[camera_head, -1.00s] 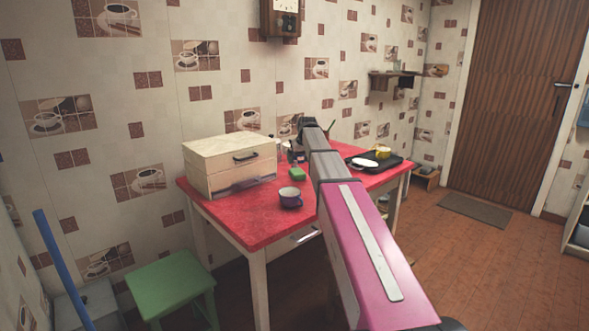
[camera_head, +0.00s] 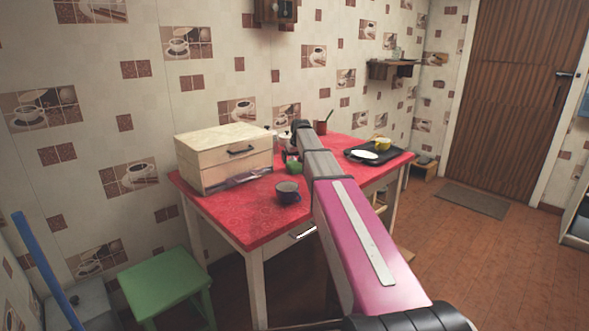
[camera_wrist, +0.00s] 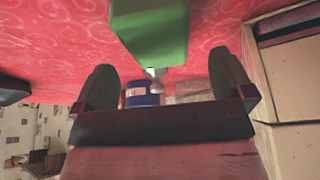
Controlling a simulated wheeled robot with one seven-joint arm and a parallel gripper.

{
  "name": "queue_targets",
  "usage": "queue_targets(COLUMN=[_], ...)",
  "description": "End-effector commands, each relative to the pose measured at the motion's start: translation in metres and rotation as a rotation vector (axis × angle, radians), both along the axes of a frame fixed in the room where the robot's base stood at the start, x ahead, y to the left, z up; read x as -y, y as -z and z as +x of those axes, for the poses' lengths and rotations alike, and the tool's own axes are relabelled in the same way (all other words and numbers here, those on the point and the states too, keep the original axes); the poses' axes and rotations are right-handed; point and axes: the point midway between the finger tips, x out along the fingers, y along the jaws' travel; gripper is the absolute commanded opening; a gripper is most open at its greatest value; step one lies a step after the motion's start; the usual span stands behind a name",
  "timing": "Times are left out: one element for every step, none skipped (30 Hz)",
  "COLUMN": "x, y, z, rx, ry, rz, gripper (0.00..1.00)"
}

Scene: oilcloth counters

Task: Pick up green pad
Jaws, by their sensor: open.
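The green pad (camera_head: 294,168) lies on the red table, between the wooden box and my arm in the head view. In the wrist view, the green pad (camera_wrist: 150,30) is a thick block at the top middle, just beyond the gap between my fingers. My gripper (camera_wrist: 163,64) is open and empty, with one finger on each side of the picture. In the head view my gripper is dark and close to the pad, mostly hidden by my arm. Whether a finger touches the pad is unclear.
A pale wooden box (camera_head: 224,155) stands left of the pad. A dark mug (camera_head: 288,193) stands in front of it. A black tray (camera_head: 376,155) with a white plate and a yellow cup is at the right. A red cup (camera_head: 321,127) stands behind. A green stool (camera_head: 163,281) is at lower left.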

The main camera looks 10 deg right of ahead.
Motion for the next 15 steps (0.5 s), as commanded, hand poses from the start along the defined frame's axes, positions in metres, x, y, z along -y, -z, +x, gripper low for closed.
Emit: queue_targets(x=[0.000, 0.001, 0.001, 0.001, 0.000, 0.000, 0.000, -0.001, -0.001, -0.001, -0.001, -0.001, -0.001, -0.001, -0.001], y=[0.007, 0.012, 0.019, 0.023, 0.027, 0.031, 0.034, 0.037, 0.039, 0.040, 0.040, 0.040, 0.040, 0.040, 0.040], z=[0.001, 0.001, 0.002, 0.002, 0.005, 0.008, 0.009, 0.010, 0.010, 0.011, 0.011, 0.010, 0.010, 0.010, 0.010], rx=[-0.001, -0.001, -0.002, -0.003, -0.002, -0.001, -0.001, -0.001, -0.001, -0.001, -0.001, -0.001, -0.001, -0.001, -0.001], ry=[0.000, 0.000, 0.000, 0.000, 0.000, 0.000, 0.000, 0.000, 0.000, 0.000, 0.000, 0.000, 0.000, 0.000, 0.000], rz=[0.000, 0.000, 0.001, 0.000, 0.001, 0.000, 0.000, 0.000, 0.000, 0.000, 0.000, 0.000, 0.000, 0.000, 0.000], gripper=[0.99, 0.99, 0.99, 0.99, 0.99, 0.99, 0.99, 0.99, 0.99, 0.99, 0.99, 0.99, 0.99, 0.99, 0.99])
